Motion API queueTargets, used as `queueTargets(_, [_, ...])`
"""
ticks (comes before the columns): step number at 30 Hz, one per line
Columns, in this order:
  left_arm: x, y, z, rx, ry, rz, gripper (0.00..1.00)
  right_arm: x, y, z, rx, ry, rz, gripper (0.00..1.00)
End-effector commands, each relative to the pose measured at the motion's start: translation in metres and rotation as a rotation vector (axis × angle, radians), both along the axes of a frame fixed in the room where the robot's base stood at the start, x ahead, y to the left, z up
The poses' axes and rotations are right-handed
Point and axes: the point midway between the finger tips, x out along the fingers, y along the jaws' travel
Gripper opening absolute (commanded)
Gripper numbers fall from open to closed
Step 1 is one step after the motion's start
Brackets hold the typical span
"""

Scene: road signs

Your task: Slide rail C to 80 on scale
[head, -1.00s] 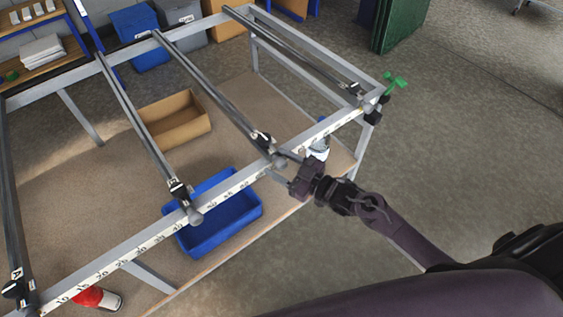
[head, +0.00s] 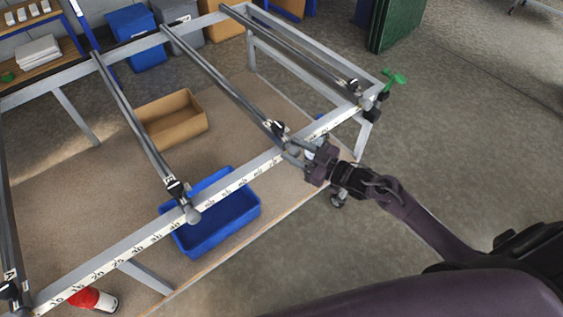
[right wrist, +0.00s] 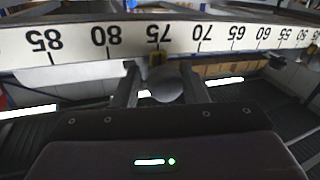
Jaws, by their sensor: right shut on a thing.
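Rail C (head: 222,82) is a long grey bar lying across the metal frame, with a dark labelled block (head: 276,129) at its near end. My right gripper (head: 294,153) is shut on the round knob at that end; the knob (right wrist: 165,84) shows between the fingers in the right wrist view. The white number scale (head: 222,192) runs along the frame's near beam and appears upside down in the right wrist view (right wrist: 205,38). My left gripper is out of view.
Another rail (head: 130,120) lies left of rail C, one (head: 295,52) right of it, and one at the far left edge. A green handle (head: 396,77) marks the frame's right corner. A blue bin (head: 222,222) and cardboard box (head: 172,122) sit below.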

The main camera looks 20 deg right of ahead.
Motion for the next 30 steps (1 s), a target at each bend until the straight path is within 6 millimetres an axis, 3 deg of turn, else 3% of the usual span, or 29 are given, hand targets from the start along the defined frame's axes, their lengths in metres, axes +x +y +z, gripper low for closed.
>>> queueTargets(1, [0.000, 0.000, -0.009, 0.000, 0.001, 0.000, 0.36, 0.005, -0.014, -0.006, -0.010, -0.001, -0.004, 0.00])
queueTargets(6, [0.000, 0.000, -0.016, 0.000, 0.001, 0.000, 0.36, 0.013, -0.038, -0.003, -0.007, 0.000, -0.004, 0.00])
queueTargets(16, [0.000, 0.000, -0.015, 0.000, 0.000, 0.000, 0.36, 0.014, -0.040, -0.002, -0.004, 0.004, -0.002, 0.00])
queueTargets(17, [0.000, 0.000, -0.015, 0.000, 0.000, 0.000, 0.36, 0.014, -0.040, -0.002, -0.004, 0.004, -0.002, 0.40])
queueTargets(20, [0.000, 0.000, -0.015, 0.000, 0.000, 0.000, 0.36, 0.014, -0.040, -0.001, -0.004, 0.003, -0.002, 0.53])
queueTargets(30, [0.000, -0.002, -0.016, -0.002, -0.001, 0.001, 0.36, 0.011, -0.043, -0.001, -0.002, 0.001, -0.002, 0.54])
